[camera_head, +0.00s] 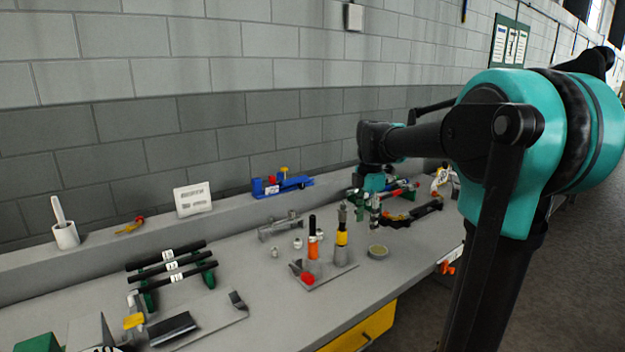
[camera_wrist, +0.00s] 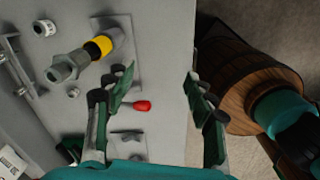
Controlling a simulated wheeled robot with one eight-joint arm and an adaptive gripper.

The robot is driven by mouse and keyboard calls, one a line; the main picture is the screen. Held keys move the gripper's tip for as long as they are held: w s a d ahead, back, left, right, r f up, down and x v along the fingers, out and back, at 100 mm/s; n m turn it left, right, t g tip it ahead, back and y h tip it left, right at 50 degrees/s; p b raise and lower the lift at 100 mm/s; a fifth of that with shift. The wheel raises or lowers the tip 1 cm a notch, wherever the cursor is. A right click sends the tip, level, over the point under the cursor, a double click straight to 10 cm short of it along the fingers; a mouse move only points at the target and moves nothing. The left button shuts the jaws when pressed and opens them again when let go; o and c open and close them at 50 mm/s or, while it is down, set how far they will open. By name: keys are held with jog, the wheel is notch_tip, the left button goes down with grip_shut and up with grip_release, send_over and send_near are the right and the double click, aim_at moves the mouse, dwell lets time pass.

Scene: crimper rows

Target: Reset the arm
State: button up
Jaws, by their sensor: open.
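My gripper (camera_wrist: 158,88) is open in the wrist view, its two dark green fingers spread wide with nothing held between them. It hangs over the front edge of the grey bench. In the camera_head view my arm reaches in from the right, and my gripper (camera_head: 373,183) points down over the right part of the bench, its fingers hard to make out.
A stand (camera_head: 325,272) holds an orange-handled tool (camera_head: 313,246) and the yellow-banded tool (camera_head: 342,238). Black bars (camera_head: 172,265) lie on a green rack at left. Red and green tools and a black one (camera_head: 425,212) lie near my gripper. A wooden barrel-like thing (camera_wrist: 238,85) stands beside the bench.

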jog(key=s+d+f+m+t, duration=0.1)
jog(key=s+f+m+t, duration=0.1)
jog(key=s+f+m, duration=0.8)
jog(key=s+d+f+m+t, duration=0.2)
jog(key=s+f+m, duration=0.9)
jog(key=m, duration=0.1)
jog(key=shift+d, duration=0.3)
